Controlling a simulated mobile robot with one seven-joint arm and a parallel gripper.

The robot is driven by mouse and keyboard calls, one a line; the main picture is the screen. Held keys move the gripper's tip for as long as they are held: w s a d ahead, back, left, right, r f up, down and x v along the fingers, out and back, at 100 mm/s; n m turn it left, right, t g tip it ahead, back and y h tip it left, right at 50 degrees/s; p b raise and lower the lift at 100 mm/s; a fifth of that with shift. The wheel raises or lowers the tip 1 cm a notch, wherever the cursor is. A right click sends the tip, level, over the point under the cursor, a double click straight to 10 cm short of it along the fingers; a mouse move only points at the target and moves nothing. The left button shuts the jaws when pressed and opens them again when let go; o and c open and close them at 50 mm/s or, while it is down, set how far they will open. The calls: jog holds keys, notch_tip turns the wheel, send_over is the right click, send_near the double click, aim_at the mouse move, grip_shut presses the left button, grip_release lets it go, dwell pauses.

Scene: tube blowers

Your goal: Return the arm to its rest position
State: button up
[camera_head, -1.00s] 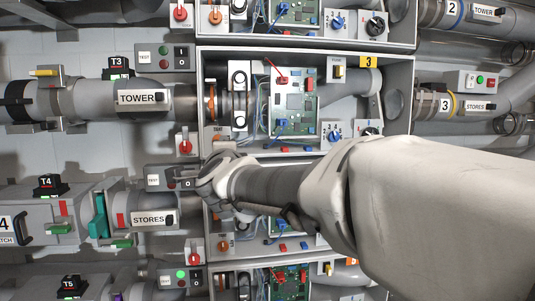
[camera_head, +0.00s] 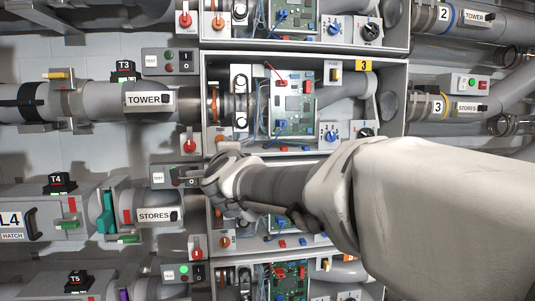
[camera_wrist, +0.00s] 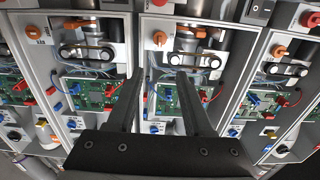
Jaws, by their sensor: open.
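My gripper (camera_wrist: 158,100) shows in the wrist view with its two dark fingers spread apart and nothing between them. It points toward the row of open control boxes. In the head view my arm reaches in from the right, and its end (camera_head: 218,178) is in front of the left edge of the boxes, near the STORES pipe. The fingers are hard to make out there. The arm covers much of the box below the one marked 3.
The open box marked 3 (camera_head: 402,85) holds a green circuit board (camera_head: 294,100), wires and knobs. A TOWER pipe (camera_head: 90,100) and a STORES pipe (camera_head: 135,207) lie left of the boxes. A test panel (camera_head: 168,61) with a switch sits above the TOWER pipe.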

jog(key=s+d+f+n+g+h, duration=0.2)
jog(key=s+d+f+n+g, duration=0.5)
jog(key=s+d+f, duration=0.7)
jog(key=s+d+f+n+g+h, duration=0.2)
jog(key=s+d+f+n+g, duration=0.3)
jog(key=s+d+f+n, duration=0.85)
jog(key=s+r+m+p, duration=0.1)
jog(key=r+m+p, duration=0.1)
jog(key=r+p, duration=0.9)
jog(key=s+a+r+m+p, duration=0.1)
jog(key=s+r+m+p, duration=0.1)
jog(key=r+p, duration=0.9)
notch_tip(320, 180, up, 3)
jog(key=shift+s+f+m, duration=0.1)
jog(key=shift+s+m, duration=0.05)
jog(key=shift+m, duration=0.4)
